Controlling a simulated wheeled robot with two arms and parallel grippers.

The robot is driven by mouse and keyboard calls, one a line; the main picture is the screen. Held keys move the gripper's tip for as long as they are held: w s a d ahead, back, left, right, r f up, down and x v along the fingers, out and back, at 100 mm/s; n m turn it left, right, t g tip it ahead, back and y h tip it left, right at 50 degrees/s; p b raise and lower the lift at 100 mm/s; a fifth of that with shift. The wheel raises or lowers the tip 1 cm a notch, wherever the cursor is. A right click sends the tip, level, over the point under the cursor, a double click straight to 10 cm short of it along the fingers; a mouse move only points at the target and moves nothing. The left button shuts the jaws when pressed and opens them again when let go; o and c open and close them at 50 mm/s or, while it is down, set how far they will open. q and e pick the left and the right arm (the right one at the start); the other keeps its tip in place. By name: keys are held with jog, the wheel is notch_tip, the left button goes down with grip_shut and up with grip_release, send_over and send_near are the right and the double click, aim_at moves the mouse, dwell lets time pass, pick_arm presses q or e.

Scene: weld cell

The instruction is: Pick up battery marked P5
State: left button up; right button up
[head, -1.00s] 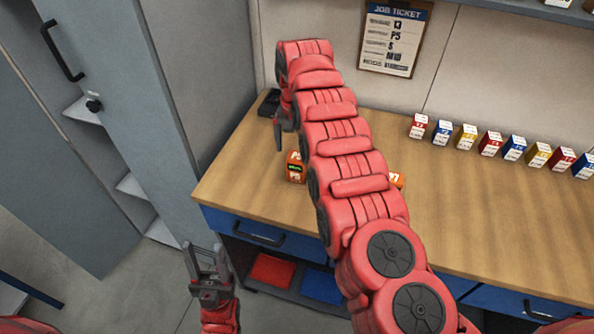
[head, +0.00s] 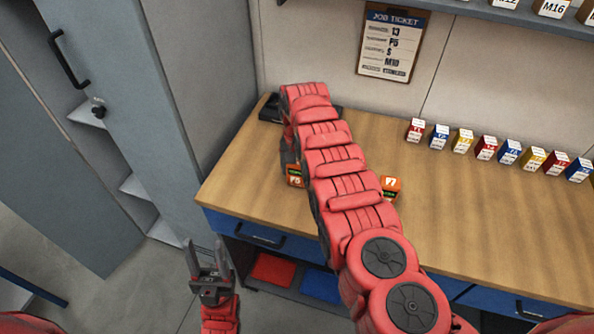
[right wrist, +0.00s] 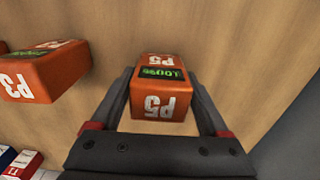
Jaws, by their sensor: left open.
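The battery marked P5 (right wrist: 158,88) is an orange block with a green display, standing on the wooden bench. In the right wrist view it lies between the two fingers of my right gripper (right wrist: 162,78), which are open with a gap on each side. In the head view my right arm hides most of this battery (head: 295,175) and the right fingers. Another orange battery marked P3 (right wrist: 42,72) stands to its left in the wrist view. My left gripper (head: 207,248) is open and empty, low in front of the bench.
A row of small coloured boxes (head: 486,147) stands along the back right of the bench (head: 470,225). A black object (head: 270,108) lies at the back left corner. A grey cabinet (head: 190,90) borders the left. A job ticket (head: 393,42) hangs on the wall.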

grip_shut()
jog(key=shift+w+r, duration=0.1)
jog(key=shift+r, duration=0.1)
dwell(0.3)
